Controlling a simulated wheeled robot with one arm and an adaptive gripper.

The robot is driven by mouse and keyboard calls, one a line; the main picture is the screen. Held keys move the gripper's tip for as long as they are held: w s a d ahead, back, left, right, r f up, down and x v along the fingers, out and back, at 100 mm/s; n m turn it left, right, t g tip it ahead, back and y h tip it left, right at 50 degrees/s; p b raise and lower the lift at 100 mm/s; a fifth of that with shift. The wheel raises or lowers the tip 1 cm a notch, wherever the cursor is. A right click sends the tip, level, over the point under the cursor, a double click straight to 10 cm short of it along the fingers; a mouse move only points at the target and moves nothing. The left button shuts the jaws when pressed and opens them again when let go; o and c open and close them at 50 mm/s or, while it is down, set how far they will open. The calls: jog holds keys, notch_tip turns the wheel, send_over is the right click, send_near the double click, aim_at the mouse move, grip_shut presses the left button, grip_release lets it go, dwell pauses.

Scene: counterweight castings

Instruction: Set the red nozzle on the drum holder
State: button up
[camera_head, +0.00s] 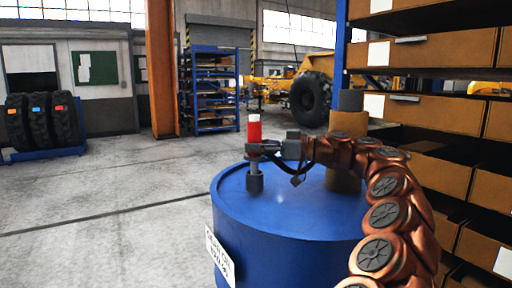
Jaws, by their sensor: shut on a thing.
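The red nozzle (254,129), red with a white top, is upright above the blue drum (290,215). My gripper (262,149) comes in from the right and is shut on its lower part. Directly below is a short dark grey cylinder (255,184) with a thinner stem, on or just over the drum top; it may be the drum holder. I cannot tell whether the nozzle touches it. The jaws hide where the nozzle and stem meet.
A brown post with a grey top (350,101) stands at the drum's back right, partly behind my arm. Shelves with brown boxes (445,115) are close on the right. Large tyres (40,122) sit on a rack at the left. The floor (110,205) left of the drum is clear.

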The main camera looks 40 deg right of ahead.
jog(key=shift+f+b, duration=0.95)
jog(key=shift+r, duration=0.15)
jog(key=shift+r+p, duration=0.95)
jog(key=shift+r, duration=0.85)
jog(key=shift+b, duration=0.5)
dwell(0.9)
jog(key=shift+f+b, duration=1.9)
jog(key=shift+b, duration=0.05)
dwell(0.8)
jog(key=o, duration=1.1)
jog(key=shift+f, duration=0.1)
